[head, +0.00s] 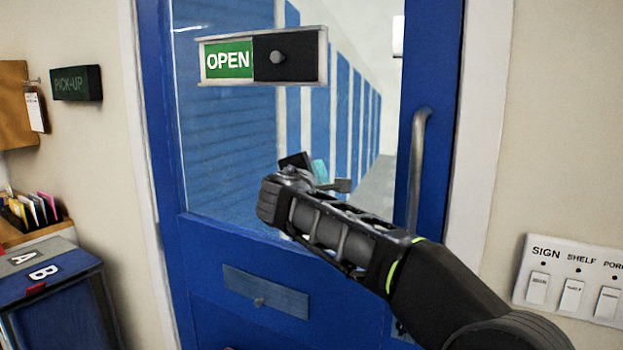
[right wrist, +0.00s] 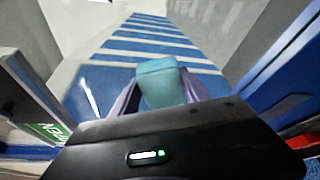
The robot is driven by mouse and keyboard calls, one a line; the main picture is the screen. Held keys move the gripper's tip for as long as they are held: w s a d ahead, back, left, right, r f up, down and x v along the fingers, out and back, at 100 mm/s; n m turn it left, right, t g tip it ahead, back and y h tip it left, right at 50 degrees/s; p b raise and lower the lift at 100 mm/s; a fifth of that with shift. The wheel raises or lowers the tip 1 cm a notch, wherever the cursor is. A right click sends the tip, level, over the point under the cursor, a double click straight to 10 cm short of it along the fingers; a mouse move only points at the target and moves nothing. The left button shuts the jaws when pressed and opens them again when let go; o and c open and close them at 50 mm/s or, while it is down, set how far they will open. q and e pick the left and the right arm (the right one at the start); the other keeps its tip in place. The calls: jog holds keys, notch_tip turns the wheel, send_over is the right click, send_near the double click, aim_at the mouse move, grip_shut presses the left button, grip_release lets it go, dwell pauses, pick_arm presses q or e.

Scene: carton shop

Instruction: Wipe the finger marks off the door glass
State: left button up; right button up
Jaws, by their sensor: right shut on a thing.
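The door glass (head: 225,140) fills the upper part of a blue door (head: 200,245). Blue and white stripes show through it. I cannot make out clear finger marks on it. My right gripper (head: 318,172) is in front of the lower middle of the glass, shut on a teal block-like wiper (head: 320,171). In the right wrist view the teal wiper (right wrist: 162,82) stands out between the two fingers, facing the glass. I cannot tell whether it touches the glass. My left gripper is not in view.
An OPEN sign (head: 228,60) with a dark slider hangs across the upper glass. A vertical door handle (head: 416,170) is right of the glass. A switch panel (head: 570,312) is on the right wall. A blue cabinet (head: 62,290) stands at lower left.

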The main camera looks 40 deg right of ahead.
jog(key=a+b, duration=0.1)
jog(key=a, duration=0.1)
jog(key=s+a, duration=0.1)
jog(key=a, duration=0.2)
jog(key=shift+s+a+b, duration=0.2)
jog(key=shift+a+b, duration=0.05)
jog(key=shift+b, duration=0.1)
jog(key=a, duration=0.1)
jog(key=s+a+b, duration=0.1)
jog(key=shift+a, duration=0.4)
jog(key=shift+w, duration=0.1)
